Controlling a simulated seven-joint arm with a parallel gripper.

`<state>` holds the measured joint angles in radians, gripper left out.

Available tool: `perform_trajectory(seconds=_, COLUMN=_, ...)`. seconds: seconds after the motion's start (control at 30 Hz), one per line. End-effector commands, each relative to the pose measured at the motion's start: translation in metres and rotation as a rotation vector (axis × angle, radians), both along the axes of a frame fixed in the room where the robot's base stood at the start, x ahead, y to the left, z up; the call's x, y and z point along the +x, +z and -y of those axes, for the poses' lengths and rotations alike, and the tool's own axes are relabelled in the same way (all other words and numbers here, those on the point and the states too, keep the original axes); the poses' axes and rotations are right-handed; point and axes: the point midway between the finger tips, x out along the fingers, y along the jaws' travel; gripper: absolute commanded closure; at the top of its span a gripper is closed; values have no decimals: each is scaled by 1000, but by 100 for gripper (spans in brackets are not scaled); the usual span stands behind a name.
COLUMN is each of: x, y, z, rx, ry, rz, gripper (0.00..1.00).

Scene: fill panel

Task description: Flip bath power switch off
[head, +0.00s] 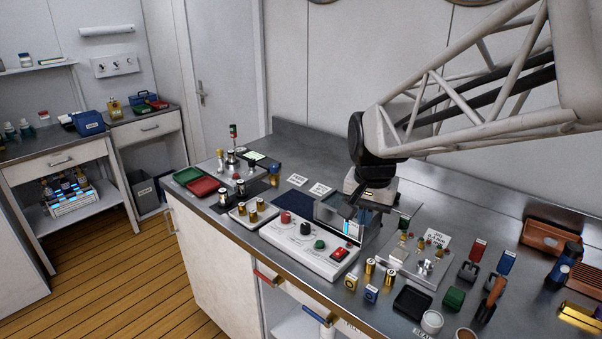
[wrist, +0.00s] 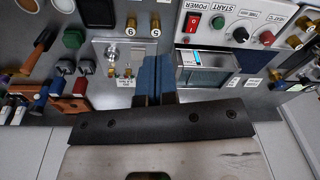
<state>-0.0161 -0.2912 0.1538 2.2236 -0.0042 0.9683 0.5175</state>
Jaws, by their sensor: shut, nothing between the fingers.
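The bath's white control panel (head: 300,248) lies along the front of the bench. Its red rocker switch (head: 339,253) is at the right end, beside a green button (head: 319,244). In the wrist view the red switch (wrist: 192,22) is near the top, beside a label reading POWER. I cannot tell which way the rocker is tipped. The clear-walled bath (head: 328,215) stands behind the panel; it also shows in the wrist view (wrist: 205,78). My gripper (head: 350,211) is shut and empty, above the bench by the bath. Its blue-grey fingers (wrist: 155,72) are apart from the switch.
A metal plate with brass fittings (head: 420,264) lies right of the bath. Brass weights (head: 369,267), a black tray (head: 412,301) and a green block (head: 454,298) stand near the front edge. A white tray with brass pieces (head: 253,214) is left of the panel.

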Motion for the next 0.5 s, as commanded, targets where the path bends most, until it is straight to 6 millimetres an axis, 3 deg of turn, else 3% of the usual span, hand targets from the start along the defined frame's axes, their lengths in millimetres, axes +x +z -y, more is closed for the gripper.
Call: perform_trajectory(seconds=0.5, x=89, y=-27, z=-8, rx=13, ry=-212, rz=-66, gripper=100)
